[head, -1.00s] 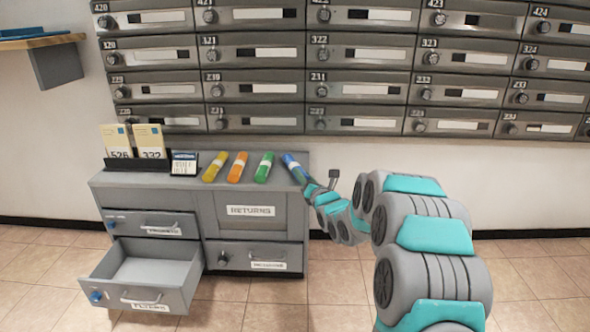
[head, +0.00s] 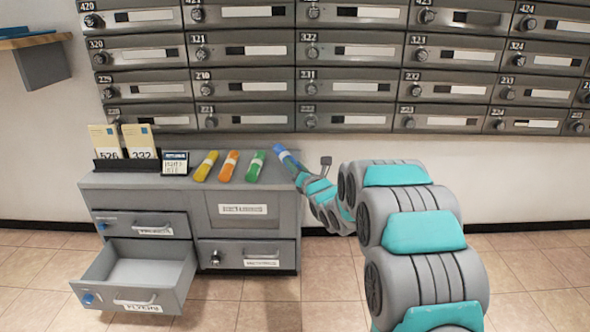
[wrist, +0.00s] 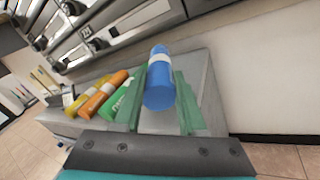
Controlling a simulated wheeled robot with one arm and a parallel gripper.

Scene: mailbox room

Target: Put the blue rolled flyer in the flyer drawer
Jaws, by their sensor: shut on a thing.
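The blue rolled flyer (head: 287,159) is at the right end of the cabinet top, at the end of my arm. In the wrist view the blue flyer (wrist: 159,80) lies between the two green fingers of my gripper (wrist: 160,100), which is shut on it. In the head view my gripper (head: 303,177) is small and partly hidden. The flyer looks tilted; I cannot tell whether it clears the cabinet top. The flyer drawer (head: 140,303), at the cabinet's lower left, is pulled out and looks empty inside.
Yellow (head: 205,166), orange (head: 229,166) and green (head: 255,166) rolls lie on the grey cabinet (head: 203,212), left of the blue one. A card rack (head: 127,165) and small sign (head: 175,163) stand at its left. Mailboxes (head: 345,86) line the wall above. Floor is clear in front.

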